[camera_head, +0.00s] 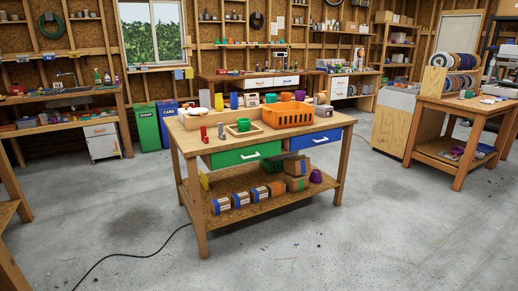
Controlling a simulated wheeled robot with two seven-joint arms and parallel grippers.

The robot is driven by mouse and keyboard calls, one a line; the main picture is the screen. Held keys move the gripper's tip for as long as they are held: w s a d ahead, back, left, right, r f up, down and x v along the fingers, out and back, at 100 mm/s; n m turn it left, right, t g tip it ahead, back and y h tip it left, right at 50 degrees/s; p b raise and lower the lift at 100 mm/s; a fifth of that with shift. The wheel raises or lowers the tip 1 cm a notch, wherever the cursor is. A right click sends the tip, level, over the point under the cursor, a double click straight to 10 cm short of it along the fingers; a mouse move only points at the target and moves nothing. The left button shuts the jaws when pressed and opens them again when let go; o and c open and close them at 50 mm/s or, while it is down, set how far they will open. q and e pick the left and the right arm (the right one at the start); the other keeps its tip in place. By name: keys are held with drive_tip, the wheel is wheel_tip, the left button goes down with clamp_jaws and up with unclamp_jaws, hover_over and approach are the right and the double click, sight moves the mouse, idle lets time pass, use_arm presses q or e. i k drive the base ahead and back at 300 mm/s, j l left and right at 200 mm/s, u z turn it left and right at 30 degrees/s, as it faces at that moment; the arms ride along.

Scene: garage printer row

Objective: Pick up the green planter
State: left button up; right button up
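A small green pot-like object (243,125), which looks like the green planter, sits on the middle workbench (191,140) near its front edge, within a light square tray or frame (231,132). At this distance I cannot tell for certain which of the two is the planter. Neither of my grippers is in view.
The bench has a green drawer (245,154), a blue drawer (315,138) and a lower shelf with several boxes (240,199). A black cable (128,257) lies on the floor at left. Another bench (455,108) stands right. Concrete floor in front is clear.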

sight(244, 125)
drive_tip(key=i, duration=2.15)
